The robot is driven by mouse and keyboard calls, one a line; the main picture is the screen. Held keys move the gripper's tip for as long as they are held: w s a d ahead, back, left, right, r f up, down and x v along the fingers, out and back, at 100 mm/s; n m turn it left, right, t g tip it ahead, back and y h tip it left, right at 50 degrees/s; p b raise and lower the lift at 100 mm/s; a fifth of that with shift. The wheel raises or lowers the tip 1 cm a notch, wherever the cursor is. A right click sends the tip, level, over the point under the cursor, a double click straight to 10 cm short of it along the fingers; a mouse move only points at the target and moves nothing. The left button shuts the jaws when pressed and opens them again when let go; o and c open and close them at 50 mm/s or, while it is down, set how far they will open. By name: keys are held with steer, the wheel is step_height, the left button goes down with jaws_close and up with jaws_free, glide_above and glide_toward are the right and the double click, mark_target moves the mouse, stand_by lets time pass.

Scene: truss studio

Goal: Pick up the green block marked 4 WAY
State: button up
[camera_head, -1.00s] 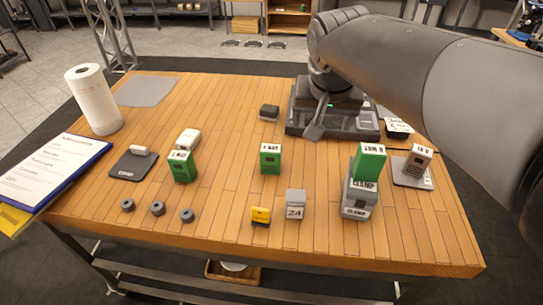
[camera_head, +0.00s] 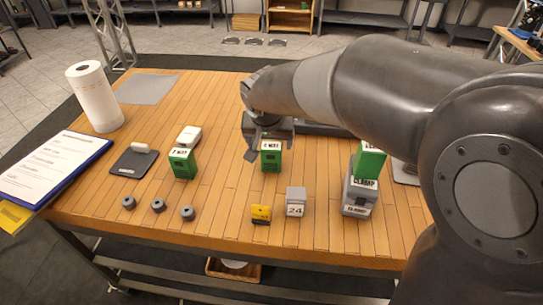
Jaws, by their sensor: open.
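A green block (camera_head: 271,157) stands upright on the wooden table near the middle; the small label on its top edge seems to read 4 WAY. My gripper (camera_head: 266,138) is open, just above and behind this block, with a finger to the left of its top. I cannot tell whether it touches the block. A second green block (camera_head: 182,164) with a WAY label stands to the left. A third green block (camera_head: 370,161) rests on a grey CLAMP block at right, partly hidden by my arm.
On the wooden table (camera_head: 225,215) stand grey CLAMP blocks (camera_head: 359,199), a grey 24 block (camera_head: 296,203), a yellow block (camera_head: 261,214) and small dark rings (camera_head: 158,206). A paper roll (camera_head: 95,97) and clipboard (camera_head: 52,168) are at left. My arm covers the back right.

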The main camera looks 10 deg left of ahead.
mark_target(271, 154)
steer(key=x, duration=1)
steer(key=shift+w, duration=0.2)
steer(key=shift+r, duration=0.1)
steer(key=c, duration=1.2)
steer(key=shift+c, duration=0.3)
steer(key=shift+r, duration=0.15)
